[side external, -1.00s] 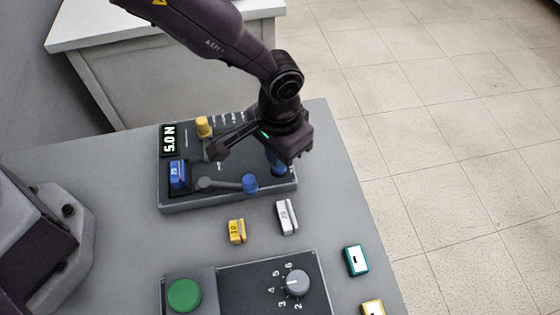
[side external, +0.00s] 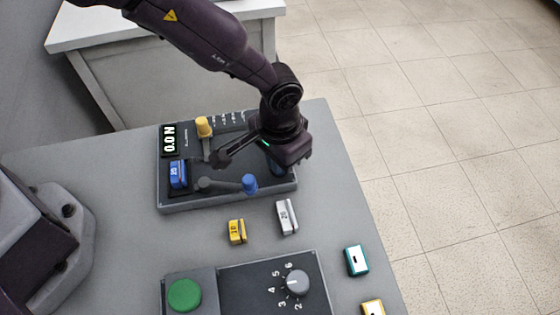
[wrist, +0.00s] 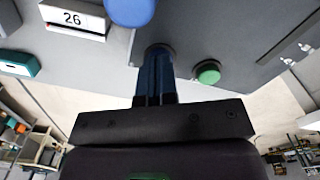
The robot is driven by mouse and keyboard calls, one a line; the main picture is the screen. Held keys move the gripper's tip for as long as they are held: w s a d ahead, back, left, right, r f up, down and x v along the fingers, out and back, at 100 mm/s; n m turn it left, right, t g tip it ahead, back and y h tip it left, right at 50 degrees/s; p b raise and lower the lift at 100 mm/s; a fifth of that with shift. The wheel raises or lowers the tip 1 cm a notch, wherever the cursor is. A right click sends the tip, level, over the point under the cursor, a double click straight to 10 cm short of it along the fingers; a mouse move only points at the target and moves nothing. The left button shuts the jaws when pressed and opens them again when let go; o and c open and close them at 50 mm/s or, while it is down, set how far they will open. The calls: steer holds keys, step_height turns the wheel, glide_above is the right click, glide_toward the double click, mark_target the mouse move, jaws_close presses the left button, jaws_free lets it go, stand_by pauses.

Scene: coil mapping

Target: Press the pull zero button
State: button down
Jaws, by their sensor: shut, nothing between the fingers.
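I cannot read any label that names the pull zero button.
A blue-knobbed lever (side external: 249,184) is close left of my fingers, a yellow-knobbed lever (side external: 204,127) farther back. A blue block (side external: 178,174) sits on the box. Yellow (side external: 237,231) and white (side external: 287,217) blocks lie in front. A second panel has a green button (side external: 184,295) and dial (side external: 297,283).

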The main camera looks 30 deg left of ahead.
mark_target(259, 174)
steer(key=shift+r, duration=3.2)
steer(key=s+a, duration=0.1)
steer(key=s+a+m, duration=0.1)
steer(key=shift+s+a+r+g+y, duration=0.1)
steer(key=shift+s+a+g+y, duration=0.2)
steer(key=shift+s+g, duration=0.1)
steer(key=s+a+r+n+t, duration=0.2)
steer(key=s+a+r, duration=0.5)
steer(key=a+r, duration=0.5)
steer(key=s+a+r+n+t, duration=0.2)
steer(key=s+a+r+t, duration=0.2)
steer(key=s+a+r, duration=0.3)
steer(key=a+r, duration=0.5)
steer(key=a, duration=0.1)
steer(key=shift+s+a+r, duration=0.35)
steer(key=shift+s, duration=0.05)
